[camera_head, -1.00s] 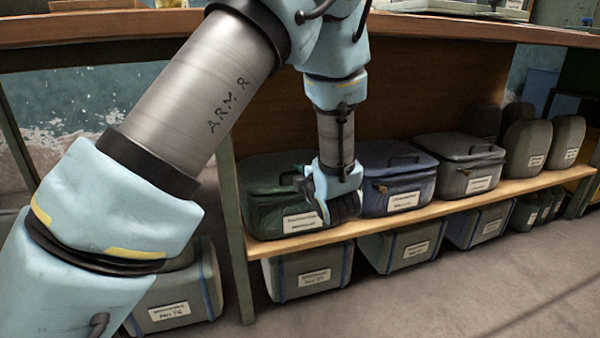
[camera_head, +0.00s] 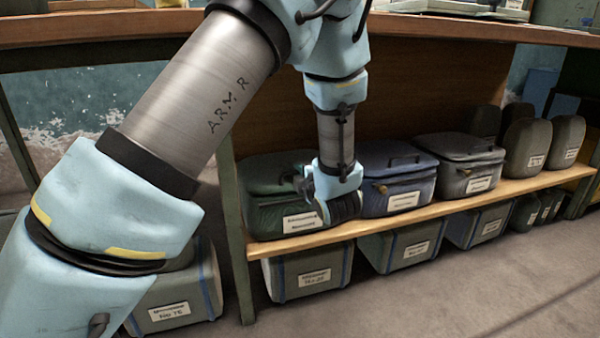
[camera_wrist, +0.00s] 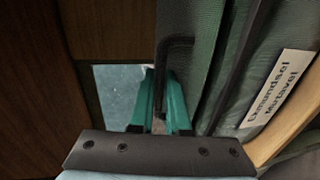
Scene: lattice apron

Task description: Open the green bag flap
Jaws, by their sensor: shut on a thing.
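The green bag (camera_head: 262,212) sits at the left end of the wooden shelf, with a white label on its front. Its lid flap (camera_head: 262,170) lies on top and looks closed. My gripper (camera_head: 304,185) is at the bag's right front, and my wrist covers that part of the bag. The exact contact between the fingertips is hard to see.
A blue bag (camera_head: 397,188) stands close to the right of the green bag, with a grey bag (camera_head: 465,177) beyond it. Labelled bins (camera_head: 308,272) stand under the shelf (camera_head: 300,241). The counter (camera_head: 420,26) overhangs above. The floor in front is clear.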

